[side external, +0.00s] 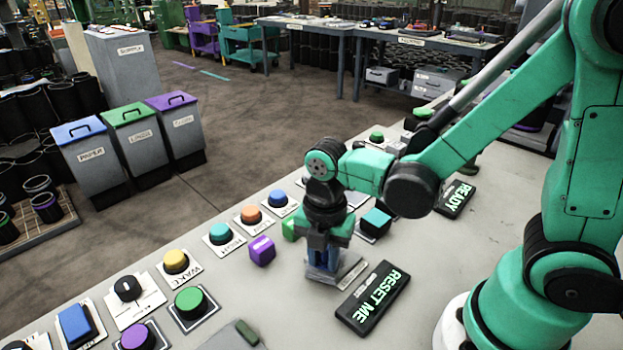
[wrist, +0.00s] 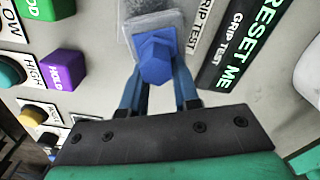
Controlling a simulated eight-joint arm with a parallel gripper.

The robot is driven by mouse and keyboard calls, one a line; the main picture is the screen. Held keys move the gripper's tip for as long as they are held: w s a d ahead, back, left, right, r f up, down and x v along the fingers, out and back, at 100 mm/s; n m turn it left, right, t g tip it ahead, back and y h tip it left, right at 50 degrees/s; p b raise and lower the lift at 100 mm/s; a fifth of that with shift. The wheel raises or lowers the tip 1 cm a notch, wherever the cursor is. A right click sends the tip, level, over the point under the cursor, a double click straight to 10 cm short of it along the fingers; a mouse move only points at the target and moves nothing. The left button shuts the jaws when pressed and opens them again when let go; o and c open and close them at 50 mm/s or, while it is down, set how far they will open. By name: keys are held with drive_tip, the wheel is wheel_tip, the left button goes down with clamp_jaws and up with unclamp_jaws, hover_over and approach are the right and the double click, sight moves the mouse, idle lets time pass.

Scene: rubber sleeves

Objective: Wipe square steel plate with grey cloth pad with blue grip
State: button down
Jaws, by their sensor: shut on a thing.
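The grey cloth pad (side external: 319,275) is low at the bench top under my gripper, left of the RESET ME display. It also shows at the top of the wrist view (wrist: 130,33), with its blue grip (wrist: 155,58) standing up from it. My gripper (side external: 323,258) points down and is shut on the blue grip; its two blue fingers flank the grip in the wrist view (wrist: 157,82). I cannot make out the square steel plate as separate from the pad. Whether the pad touches the surface below it is not clear.
The black RESET ME display (side external: 374,297) lies close on the right. A purple block (side external: 261,251), a green block (side external: 289,228) and a teal block (side external: 376,222) sit nearby. Several push buttons line the bench's far edge. Bare bench (side external: 285,290) lies left of the pad.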

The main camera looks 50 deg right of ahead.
wheel_tip(320, 180, up, 8)
idle(0.6)
drive_tip(key=shift+d+f, duration=0.1)
idle(0.3)
drive_tip(key=shift+w+a+f, duration=0.15)
drive_tip(key=shift+a+f, duration=0.05)
drive_tip(key=shift+f, duration=1.2)
drive_tip(key=shift+w+a+f, duration=0.1)
drive_tip(key=shift+a+f, duration=0.05)
drive_tip(key=shift+f, duration=1.45)
drive_tip(key=shift+f, duration=1)
